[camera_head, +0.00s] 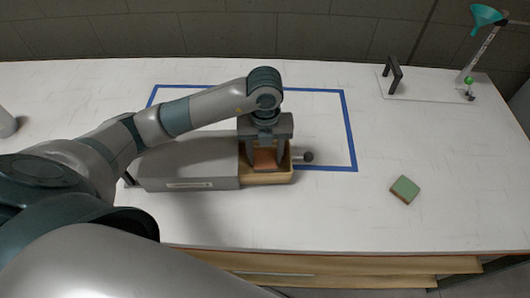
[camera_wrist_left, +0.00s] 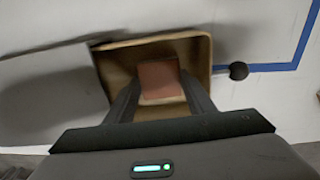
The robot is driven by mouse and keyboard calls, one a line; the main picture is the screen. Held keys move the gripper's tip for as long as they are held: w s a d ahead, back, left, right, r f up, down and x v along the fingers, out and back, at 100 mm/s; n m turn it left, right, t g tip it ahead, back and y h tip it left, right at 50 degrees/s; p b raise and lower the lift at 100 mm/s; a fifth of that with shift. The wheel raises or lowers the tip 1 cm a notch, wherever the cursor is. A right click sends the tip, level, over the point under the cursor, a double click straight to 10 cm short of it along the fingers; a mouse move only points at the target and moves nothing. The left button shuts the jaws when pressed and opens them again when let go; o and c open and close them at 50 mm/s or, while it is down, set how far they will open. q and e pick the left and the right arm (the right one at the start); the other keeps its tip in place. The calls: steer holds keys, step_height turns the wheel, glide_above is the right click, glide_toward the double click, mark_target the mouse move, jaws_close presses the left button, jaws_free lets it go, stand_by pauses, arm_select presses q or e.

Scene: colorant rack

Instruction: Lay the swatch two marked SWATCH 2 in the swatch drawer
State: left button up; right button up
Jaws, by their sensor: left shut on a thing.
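My left gripper (camera_head: 265,163) reaches down over the open swatch drawer (camera_head: 270,182). It is shut on a reddish-brown swatch (camera_head: 265,157), held between its fingers within the drawer's outline. In the left wrist view the swatch (camera_wrist_left: 159,80) shows between the fingertips of the gripper (camera_wrist_left: 160,88), above the tan drawer floor (camera_wrist_left: 122,62). I cannot tell whether it touches the floor, and no marking on it can be read. A green swatch (camera_head: 405,189) lies on the table to the right. My right gripper is not in view.
The drawer slides out of a grey cabinet (camera_head: 190,165); its dark knob (camera_head: 308,157) sticks out to the right. A blue taped outline (camera_head: 349,130) surrounds part of this area. A stand with a teal funnel (camera_head: 486,17) and a black bracket (camera_head: 393,75) are at the back right.

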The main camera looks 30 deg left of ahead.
mark_target(265, 159)
arm_select(q)
steer(key=shift+f, duration=0.25)
steer(key=shift+f, duration=0.1)
steer(key=o, duration=1)
steer(key=shift+r, duration=0.65)
step_height(265, 159, up, 11)
steer(key=shift+b, duration=1)
